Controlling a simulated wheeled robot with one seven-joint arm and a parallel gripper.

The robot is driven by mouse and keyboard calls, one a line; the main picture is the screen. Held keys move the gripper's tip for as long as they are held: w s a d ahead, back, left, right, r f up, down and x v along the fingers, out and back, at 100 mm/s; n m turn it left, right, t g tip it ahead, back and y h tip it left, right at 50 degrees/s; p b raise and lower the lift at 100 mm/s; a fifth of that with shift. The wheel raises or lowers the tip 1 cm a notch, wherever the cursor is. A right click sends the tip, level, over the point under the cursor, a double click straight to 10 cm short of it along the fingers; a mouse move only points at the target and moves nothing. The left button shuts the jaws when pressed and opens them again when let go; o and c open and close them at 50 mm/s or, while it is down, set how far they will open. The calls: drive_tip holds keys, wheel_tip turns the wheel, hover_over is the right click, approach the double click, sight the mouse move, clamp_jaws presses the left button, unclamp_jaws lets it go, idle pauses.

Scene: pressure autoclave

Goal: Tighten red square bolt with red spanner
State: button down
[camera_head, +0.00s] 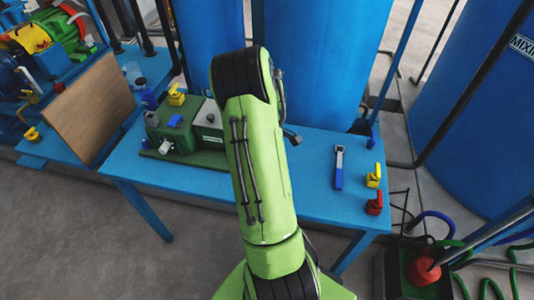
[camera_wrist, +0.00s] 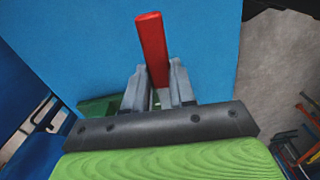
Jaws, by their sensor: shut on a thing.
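My gripper (camera_wrist: 158,95) is shut on the red spanner (camera_wrist: 152,45) in the wrist view. The spanner's red handle stands up between the two grey fingers; its other end is hidden behind the gripper. Blue surface lies behind it. In the head view my green arm reaches over the blue table and hides the spanner. I cannot make out a red square bolt. A small red fitting (camera_head: 374,204) sits at the table's right front corner, but I cannot tell if it is the bolt.
A green machine (camera_head: 182,137) with blue and yellow parts stands left on the blue table (camera_head: 315,205). A blue-handled tool (camera_head: 338,168) and a yellow fitting (camera_head: 373,176) lie right. Blue tanks (camera_head: 325,60) stand behind. A brown board (camera_head: 90,108) leans left.

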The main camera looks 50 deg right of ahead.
drive_tip(key=shift+f+b, duration=0.35)
drive_tip(key=shift+f, duration=0.5)
drive_tip(key=shift+f+b, duration=1.05)
drive_tip(key=shift+f, duration=0.2)
idle(0.6)
drive_tip(key=c, duration=0.8)
unclamp_jaws()
drive_tip(key=shift+c, duration=0.2)
drive_tip(key=shift+r, duration=0.15)
wheel_tip(320, 180, up, 16)
drive_tip(key=p, duration=0.5)
drive_tip(key=shift+f, duration=0.2)
